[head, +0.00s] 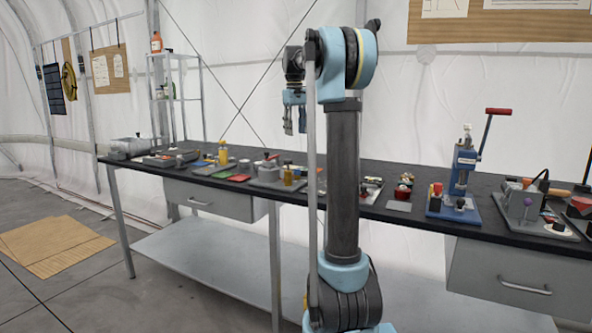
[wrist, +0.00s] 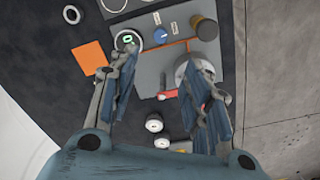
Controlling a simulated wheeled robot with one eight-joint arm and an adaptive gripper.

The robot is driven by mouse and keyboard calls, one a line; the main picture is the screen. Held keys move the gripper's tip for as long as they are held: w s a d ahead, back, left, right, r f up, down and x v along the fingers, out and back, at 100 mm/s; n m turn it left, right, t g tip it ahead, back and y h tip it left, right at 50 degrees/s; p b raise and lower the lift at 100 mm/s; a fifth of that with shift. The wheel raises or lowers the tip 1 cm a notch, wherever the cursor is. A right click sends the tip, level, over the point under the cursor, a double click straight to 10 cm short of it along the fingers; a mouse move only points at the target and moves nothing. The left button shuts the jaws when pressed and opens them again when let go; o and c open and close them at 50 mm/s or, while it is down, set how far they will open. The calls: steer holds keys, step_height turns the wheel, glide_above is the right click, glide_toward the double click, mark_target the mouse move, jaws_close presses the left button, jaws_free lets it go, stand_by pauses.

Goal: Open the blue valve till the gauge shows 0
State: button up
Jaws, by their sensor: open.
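In the wrist view my gripper (wrist: 160,62) is open and points down at a grey panel (wrist: 151,75), with nothing between its fingers. A small blue knob (wrist: 160,34), which looks like the blue valve, sits on the panel just beyond the fingertips. A round dial with a green mark (wrist: 127,39), likely the gauge, is by the left fingertip; its reading is too small to tell. In the head view my gripper (head: 295,124) hangs well above the bench. I cannot make out the blue knob there.
An orange square (wrist: 89,57) lies left of the panel. The black bench (head: 400,172) carries several devices, including a blue press (head: 463,176) with a red handle. Open floor lies in front.

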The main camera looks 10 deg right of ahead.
mark_target(297, 169)
steer(key=f, duration=1.6)
steer(key=shift+w+d+f, duration=0.1)
steer(key=shift+d+f, duration=0.05)
steer(key=shift+d, duration=0.1)
steer(key=shift+c, duration=0.5)
jaws_close()
